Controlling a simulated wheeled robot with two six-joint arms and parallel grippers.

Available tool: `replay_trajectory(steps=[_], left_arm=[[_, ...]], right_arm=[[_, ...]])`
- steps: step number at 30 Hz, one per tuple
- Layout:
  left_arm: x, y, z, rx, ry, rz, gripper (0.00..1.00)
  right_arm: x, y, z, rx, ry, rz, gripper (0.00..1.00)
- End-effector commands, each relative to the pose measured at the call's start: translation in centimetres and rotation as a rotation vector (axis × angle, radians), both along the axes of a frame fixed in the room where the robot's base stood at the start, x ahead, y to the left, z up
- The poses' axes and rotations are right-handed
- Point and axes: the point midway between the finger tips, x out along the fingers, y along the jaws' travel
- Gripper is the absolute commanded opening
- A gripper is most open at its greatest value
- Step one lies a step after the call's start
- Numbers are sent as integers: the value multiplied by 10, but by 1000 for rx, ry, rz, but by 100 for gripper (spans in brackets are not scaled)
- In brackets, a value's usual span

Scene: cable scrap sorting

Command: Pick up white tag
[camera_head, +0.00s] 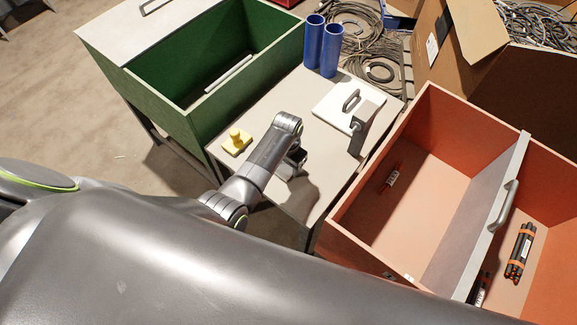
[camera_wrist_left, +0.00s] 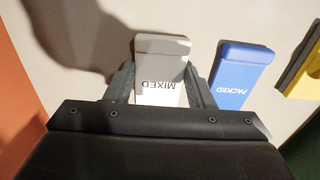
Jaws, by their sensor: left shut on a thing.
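The white tag (camera_wrist_left: 160,68), marked MIXED, stands between the two fingers of my left gripper (camera_wrist_left: 161,88) in the left wrist view. The fingers are shut on its sides. In the head view my left gripper (camera_head: 292,163) is low over the table, and the arm hides the tag there. A blue tag (camera_wrist_left: 241,68), marked PACKED, lies just right of the gripper in the left wrist view, apart from the white tag. My right gripper is not in view.
A yellow piece (camera_head: 237,142) with a knob sits on the grey table (camera_head: 265,110). A white handled lid (camera_head: 335,101), a grey upright device (camera_head: 362,124) and blue cylinders (camera_head: 322,46) stand farther back. A green bin (camera_head: 150,103) is left, an orange bin (camera_head: 440,103) right.

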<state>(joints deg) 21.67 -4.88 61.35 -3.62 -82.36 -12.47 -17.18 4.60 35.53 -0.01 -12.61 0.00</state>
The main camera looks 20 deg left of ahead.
Motion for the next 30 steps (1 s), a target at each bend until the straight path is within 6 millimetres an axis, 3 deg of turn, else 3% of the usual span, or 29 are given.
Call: replay_trajectory(steps=[11,24,30], left_arm=[[1,0,10,-1,-3,0,28],[1,-1,83,-1,-4,0,28],[0,0,99,0,-1,0,28]], right_arm=[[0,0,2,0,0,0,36],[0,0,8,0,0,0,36],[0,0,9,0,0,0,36]])
